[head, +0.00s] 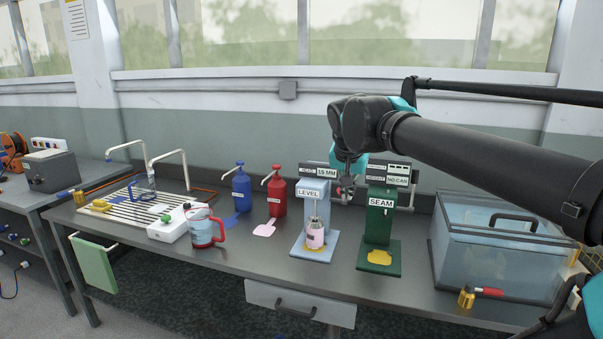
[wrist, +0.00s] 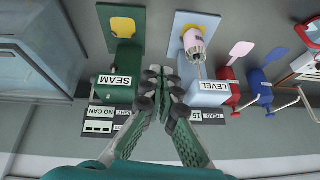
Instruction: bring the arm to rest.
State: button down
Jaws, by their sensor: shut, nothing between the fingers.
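My gripper (head: 346,190) is raised over the bench, behind and between the blue LEVEL station (head: 313,191) and the green SEAM station (head: 379,215). In the wrist view its fingers (wrist: 160,78) are shut with nothing between them. My arm reaches in from the right in the head view. A pink can (head: 315,234) stands on the yellow pad of the LEVEL station, apart from my gripper; it also shows in the wrist view (wrist: 194,42). The yellow pad (head: 379,257) of the SEAM station is empty, and its display (head: 398,175) reads NO CAN.
A clear lidded box (head: 490,245) stands at the right, under my arm. Red (head: 277,192) and blue (head: 241,189) pump bottles stand left of the LEVEL station. A jug (head: 204,228) and a drain rack (head: 130,207) are further left. The bench front has bare room.

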jog(key=s+d+f+n, duration=0.1)
jog(key=s+f, duration=0.4)
jog(key=f, duration=0.5)
jog(key=s+d+f+n+g, duration=0.1)
jog(key=s+d+f+n, duration=0.1)
jog(key=f, duration=0.8)
jog(key=s+d+f+n+y, duration=0.1)
jog(key=s+d+f, duration=0.3)
jog(key=s+f, duration=0.3)
notch_tip(320, 180, down, 3)
jog(key=shift+s+f+n, duration=0.2)
jog(key=shift+s+n, duration=0.1)
jog(key=shift+n, duration=0.1)
